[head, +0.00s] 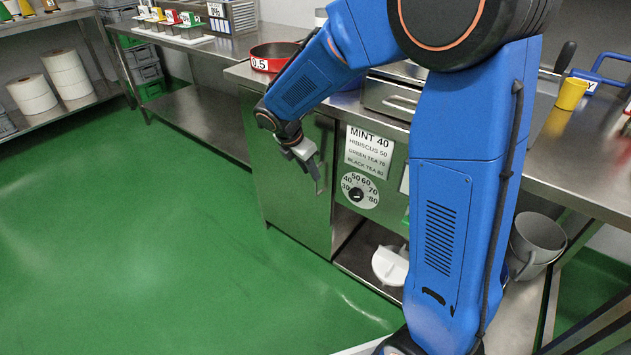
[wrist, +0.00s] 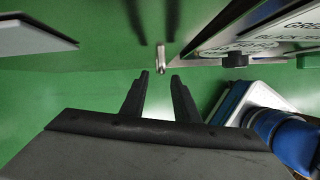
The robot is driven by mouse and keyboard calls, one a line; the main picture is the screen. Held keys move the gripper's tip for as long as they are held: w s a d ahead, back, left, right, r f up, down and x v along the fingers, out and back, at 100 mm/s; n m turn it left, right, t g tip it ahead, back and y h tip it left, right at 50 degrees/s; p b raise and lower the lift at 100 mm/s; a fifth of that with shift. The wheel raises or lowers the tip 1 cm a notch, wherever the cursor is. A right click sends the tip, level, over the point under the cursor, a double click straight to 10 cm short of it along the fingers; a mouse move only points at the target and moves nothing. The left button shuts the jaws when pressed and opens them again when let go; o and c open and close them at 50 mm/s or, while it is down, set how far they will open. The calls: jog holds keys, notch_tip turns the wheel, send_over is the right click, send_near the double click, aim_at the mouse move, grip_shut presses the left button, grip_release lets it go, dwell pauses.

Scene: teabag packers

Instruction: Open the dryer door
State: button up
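The dryer door (head: 285,205) is a plain metal panel left of the dial and looks shut. Its handle (wrist: 160,57) is a small pale metal bar, just beyond my fingertips in the wrist view. My gripper (wrist: 160,76) is open, with its two dark fingers apart and nothing between them. In the head view my gripper (head: 314,170) is in front of the upper right part of the door, and it partly hides the handle area. The dial (head: 359,190) and the label reading MINT 40 (head: 368,152) are right of the door.
A red pan (head: 272,57) stands on the counter above the door. A white object (head: 390,265) sits in the open space below the dial. A grey bucket (head: 537,240) is at right. The green floor (head: 180,260) left of the door is clear.

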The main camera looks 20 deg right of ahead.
aim_at(315, 193)
jog(key=x, duration=0.6)
jog(key=shift+f, duration=0.25)
jog(key=shift+c, duration=0.3)
grip_shut()
